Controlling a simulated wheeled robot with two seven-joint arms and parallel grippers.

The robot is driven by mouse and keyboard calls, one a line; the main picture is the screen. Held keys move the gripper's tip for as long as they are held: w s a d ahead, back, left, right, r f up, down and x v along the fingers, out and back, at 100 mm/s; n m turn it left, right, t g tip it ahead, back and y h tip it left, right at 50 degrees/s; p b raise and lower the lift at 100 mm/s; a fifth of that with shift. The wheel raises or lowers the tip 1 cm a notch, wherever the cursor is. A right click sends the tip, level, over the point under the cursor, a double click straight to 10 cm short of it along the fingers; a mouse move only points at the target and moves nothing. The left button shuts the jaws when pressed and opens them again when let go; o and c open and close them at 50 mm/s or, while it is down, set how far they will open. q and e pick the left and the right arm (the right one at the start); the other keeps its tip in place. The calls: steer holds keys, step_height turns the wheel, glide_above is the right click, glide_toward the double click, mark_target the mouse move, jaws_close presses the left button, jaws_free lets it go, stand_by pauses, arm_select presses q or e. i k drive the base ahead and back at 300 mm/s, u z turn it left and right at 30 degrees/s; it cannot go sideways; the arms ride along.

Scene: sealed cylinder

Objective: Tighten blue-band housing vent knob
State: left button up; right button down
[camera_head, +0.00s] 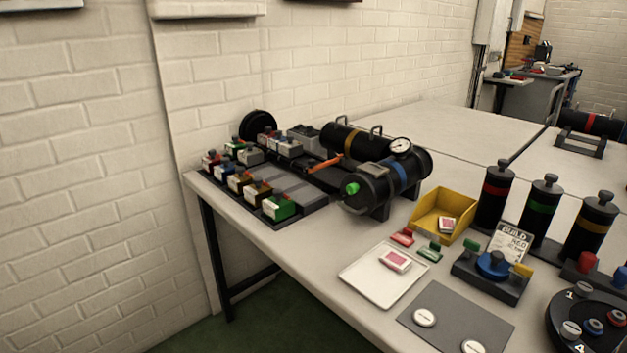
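The blue-band housing (400,178) is a black cylinder lying on a cradle near the middle of the table. A round gauge (400,146) sits on its top. A green knob (351,188) sticks out from its left end face; I cannot tell how tight it is. A yellow-band housing (349,143) lies behind it, with handles on top. Neither of my grippers is in view.
Racks with small coloured blocks (280,207) stand left of the housing. A yellow bin (420,215), a white tray (365,286), a grey mat (457,316) and upright black cylinders (495,194) stand to the right. The table's front edge is mostly clear.

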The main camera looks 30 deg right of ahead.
mark_target(351, 188)
steer(key=z, duration=1.25)
